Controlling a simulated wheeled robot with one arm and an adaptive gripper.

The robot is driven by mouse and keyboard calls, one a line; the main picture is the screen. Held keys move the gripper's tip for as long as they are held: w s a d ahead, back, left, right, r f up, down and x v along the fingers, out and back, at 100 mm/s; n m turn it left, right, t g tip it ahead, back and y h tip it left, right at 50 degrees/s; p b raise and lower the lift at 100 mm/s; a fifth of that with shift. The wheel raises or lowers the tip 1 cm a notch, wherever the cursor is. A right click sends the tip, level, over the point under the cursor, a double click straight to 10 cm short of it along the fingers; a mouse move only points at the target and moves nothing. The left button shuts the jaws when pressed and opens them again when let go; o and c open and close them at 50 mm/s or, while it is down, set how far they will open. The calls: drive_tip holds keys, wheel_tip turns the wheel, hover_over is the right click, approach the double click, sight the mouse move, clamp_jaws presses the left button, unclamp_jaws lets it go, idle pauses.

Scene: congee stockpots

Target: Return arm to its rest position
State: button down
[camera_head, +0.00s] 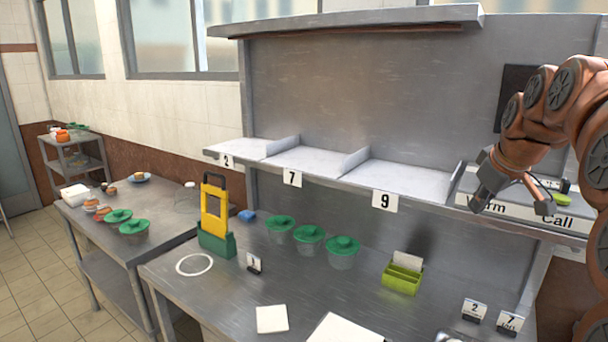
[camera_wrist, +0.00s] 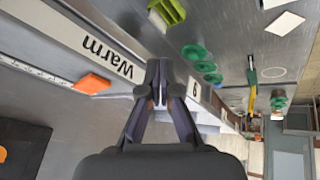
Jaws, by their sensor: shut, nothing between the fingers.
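My arm (camera_head: 560,110) reaches in from the right edge in the head view. My gripper (camera_head: 478,203) hangs in front of the right end of the shelf, by the "Warm" and "Call" labels (camera_head: 555,220). In the wrist view my gripper (camera_wrist: 157,75) has its two fingertips together with nothing between them. The wrist view is turned upside down, with the "Warm" label (camera_wrist: 105,55) beyond the fingers. I cannot tell whether the gripper touches the shelf.
The shelf (camera_head: 320,163) has cards 2, 7 and 9. Below, the steel counter (camera_head: 300,290) holds green-lidded tubs (camera_head: 310,235), a yellow-green stand (camera_head: 214,215) and a lime box (camera_head: 402,275). A side table (camera_head: 90,225) stands left. Open floor lies at far left.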

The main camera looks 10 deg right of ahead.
drive_tip(key=s+a+f+m+g+y, duration=0.15)
drive_tip(key=s+a+f+g, duration=0.45)
drive_tip(key=s+a+f, duration=1.35)
drive_tip(key=s+a+f+m+g, duration=0.1)
drive_tip(key=s+f, duration=0.1)
drive_tip(key=s, duration=0.4)
drive_tip(key=s+a+f+m, duration=0.1)
drive_tip(key=s+a+f, duration=0.1)
drive_tip(key=s, duration=0.5)
drive_tip(key=shift+s+a+f+g, duration=0.3)
drive_tip(key=shift+f+g, duration=0.1)
drive_tip(key=shift+f, duration=0.1)
drive_tip(key=shift+h, duration=0.25)
